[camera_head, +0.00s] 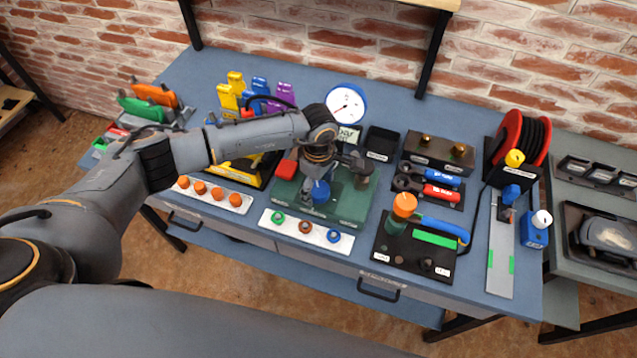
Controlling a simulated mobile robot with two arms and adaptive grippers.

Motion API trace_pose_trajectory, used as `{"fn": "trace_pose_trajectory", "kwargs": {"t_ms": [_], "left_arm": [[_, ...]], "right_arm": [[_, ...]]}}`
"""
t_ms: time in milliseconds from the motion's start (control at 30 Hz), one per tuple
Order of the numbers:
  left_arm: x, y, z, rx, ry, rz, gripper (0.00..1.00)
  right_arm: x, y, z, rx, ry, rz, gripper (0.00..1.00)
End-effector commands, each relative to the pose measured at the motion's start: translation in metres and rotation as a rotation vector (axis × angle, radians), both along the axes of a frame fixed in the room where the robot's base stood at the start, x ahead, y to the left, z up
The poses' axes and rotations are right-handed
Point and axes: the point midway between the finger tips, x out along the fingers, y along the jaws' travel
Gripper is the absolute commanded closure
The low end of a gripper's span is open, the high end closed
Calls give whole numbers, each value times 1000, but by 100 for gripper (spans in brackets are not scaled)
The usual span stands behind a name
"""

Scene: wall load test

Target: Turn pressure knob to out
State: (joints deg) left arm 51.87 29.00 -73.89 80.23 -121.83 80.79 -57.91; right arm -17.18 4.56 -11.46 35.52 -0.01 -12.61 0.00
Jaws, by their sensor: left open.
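My left gripper (338,180) is over the green base plate (347,209), pointing down, with its arm coming in from the left. It is open. A blue knob (320,193) shows at the fingers, close to or between them; I cannot tell whether they touch it. It looks like the pressure knob, but its marking and turn position are not readable. A round white gauge (346,104) with a blue rim and red needle stands behind the gripper. The gripper and wrist hide much of the plate's middle. My right gripper is not in view.
A red block (286,169) sits at the plate's left. A white strip with coloured rings (306,228) lies in front. A black tray (382,143), a black board with an orange-topped tool (403,207), and a red cable reel (509,133) stand to the right. The brick wall is behind.

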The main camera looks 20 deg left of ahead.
Motion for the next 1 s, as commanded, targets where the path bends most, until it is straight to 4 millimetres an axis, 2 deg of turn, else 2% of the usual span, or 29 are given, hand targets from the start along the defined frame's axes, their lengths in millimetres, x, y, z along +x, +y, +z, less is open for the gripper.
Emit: {"fn": "trace_pose_trajectory", "kwargs": {"t_ms": [200,467,767,1000], "left_arm": [[0,0,0,0,0,0,24],[0,0,0,0,0,0,77],[0,0,-1,-1,-1,24,79],[0,0,-2,0,-1,140,79]], "right_arm": [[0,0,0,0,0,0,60],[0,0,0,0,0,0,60],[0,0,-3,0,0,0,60],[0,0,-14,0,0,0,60]]}}
